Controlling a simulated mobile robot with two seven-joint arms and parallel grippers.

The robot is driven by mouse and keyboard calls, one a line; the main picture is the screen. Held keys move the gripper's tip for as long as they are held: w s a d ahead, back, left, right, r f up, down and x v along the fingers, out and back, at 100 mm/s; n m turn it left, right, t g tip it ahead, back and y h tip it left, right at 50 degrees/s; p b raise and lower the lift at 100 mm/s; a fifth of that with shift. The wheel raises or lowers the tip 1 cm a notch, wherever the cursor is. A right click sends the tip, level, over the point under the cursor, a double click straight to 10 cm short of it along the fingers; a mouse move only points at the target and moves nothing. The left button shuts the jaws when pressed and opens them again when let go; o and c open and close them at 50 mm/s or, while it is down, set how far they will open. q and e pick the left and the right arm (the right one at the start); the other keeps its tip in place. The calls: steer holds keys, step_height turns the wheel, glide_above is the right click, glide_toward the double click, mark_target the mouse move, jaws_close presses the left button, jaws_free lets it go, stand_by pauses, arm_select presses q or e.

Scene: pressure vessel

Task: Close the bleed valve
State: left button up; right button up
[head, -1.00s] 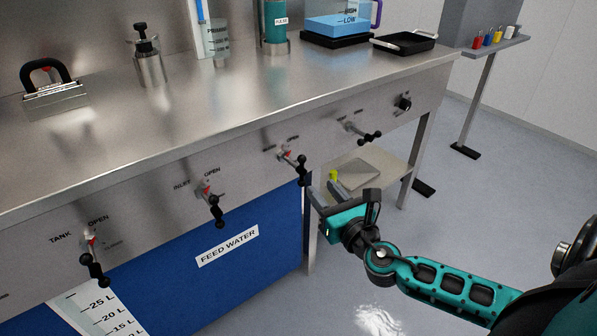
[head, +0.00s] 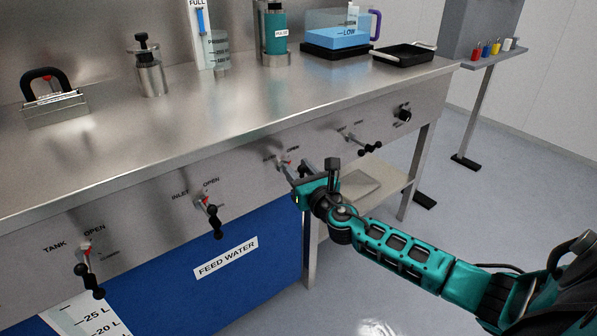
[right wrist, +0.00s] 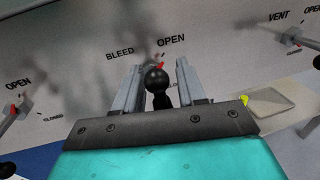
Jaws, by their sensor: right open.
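The bleed valve shows in the right wrist view as a black ball-ended handle (right wrist: 157,82) with a red mark, below the words BLEED and OPEN. My right gripper (right wrist: 157,80) is open, with one finger on each side of the ball; I cannot tell whether either finger touches it. In the head view my right gripper (head: 292,168) is at the bleed valve (head: 284,162) on the bench's front panel and hides most of its handle. My left gripper is not in view.
The inlet valve (head: 209,205) and tank valve (head: 88,265) are to the left on the same panel. The vent valve (head: 362,143) and a black knob (head: 404,114) are to the right. A low shelf (head: 385,181) lies below. The floor in front is clear.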

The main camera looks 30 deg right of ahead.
steer(key=shift+w, duration=0.15)
steer(key=shift+c, duration=0.2)
jaws_close()
